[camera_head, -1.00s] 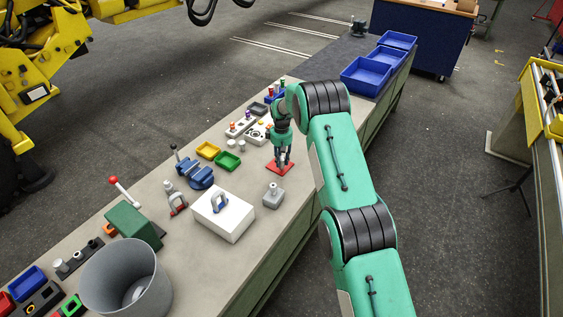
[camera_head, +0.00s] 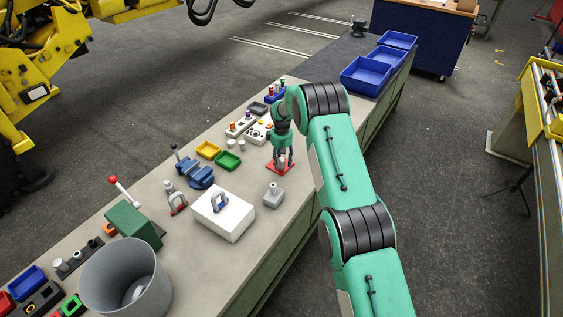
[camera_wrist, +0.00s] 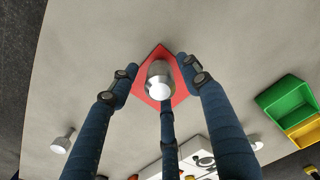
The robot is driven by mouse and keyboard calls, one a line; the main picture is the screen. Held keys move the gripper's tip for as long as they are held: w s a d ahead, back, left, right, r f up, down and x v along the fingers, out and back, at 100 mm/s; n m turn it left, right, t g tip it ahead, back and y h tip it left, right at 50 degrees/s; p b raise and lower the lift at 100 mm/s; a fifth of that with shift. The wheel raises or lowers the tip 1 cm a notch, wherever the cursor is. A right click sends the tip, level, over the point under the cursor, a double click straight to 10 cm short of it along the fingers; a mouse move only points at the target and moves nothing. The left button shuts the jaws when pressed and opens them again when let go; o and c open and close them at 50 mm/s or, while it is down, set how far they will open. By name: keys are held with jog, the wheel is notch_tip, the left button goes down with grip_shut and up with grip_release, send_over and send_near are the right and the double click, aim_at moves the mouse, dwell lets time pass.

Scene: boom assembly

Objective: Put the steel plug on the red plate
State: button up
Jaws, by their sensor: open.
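The red plate (camera_head: 272,170) lies flat on the workbench near its right edge; in the wrist view the red plate (camera_wrist: 178,94) shows as a diamond. The steel plug (camera_wrist: 159,82), a shiny cylinder, stands on the red plate between my fingers. The plug (camera_head: 282,161) is small and partly covered by my gripper in the head view. My gripper (camera_head: 281,159) points down over the plate. Its fingers (camera_wrist: 160,88) are spread around the plug, and gaps show at its sides in the wrist view. The plug's underside is hidden.
A grey block with a knob (camera_head: 273,195) and a white box (camera_head: 222,215) stand near the plate. Green (camera_head: 228,161) and yellow (camera_head: 208,150) trays lie to its left. Blue bins (camera_head: 366,75) sit at the far end. Bare bench surrounds the plate's near side.

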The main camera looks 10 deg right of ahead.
jog(key=shift+r, duration=0.1)
notch_tip(320, 180, up, 12)
dwell(0.6)
dwell(0.7)
